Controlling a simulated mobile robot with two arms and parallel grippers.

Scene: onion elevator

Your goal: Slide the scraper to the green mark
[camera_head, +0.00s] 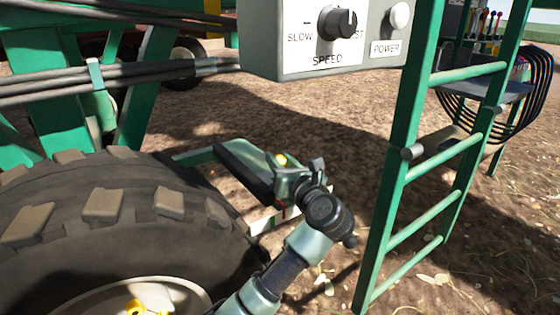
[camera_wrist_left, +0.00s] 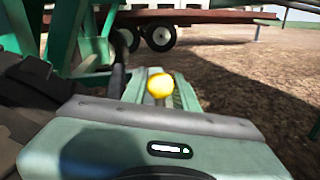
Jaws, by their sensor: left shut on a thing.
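The scraper's yellow knob (camera_head: 280,159) shows beside the tire, at the far side of my left gripper (camera_head: 290,180). In the left wrist view the yellow knob (camera_wrist_left: 160,84) stands on a short stem, over a pale green slotted plate (camera_wrist_left: 184,98). My left gripper, with its green body (camera_wrist_left: 150,152) filling the bottom of that view, is shut on the scraper's handle. Its fingertips and the exact grip are hidden. A small red patch shows below the gripper in the head view. I cannot make out a green mark apart from the green machine parts.
A large tire (camera_head: 110,215) stands close on the left of my arm. A green ladder (camera_head: 400,170) rises on the right. A grey control box (camera_head: 325,40) with a speed dial hangs above. A dark bar (camera_head: 243,170) lies just left of the gripper.

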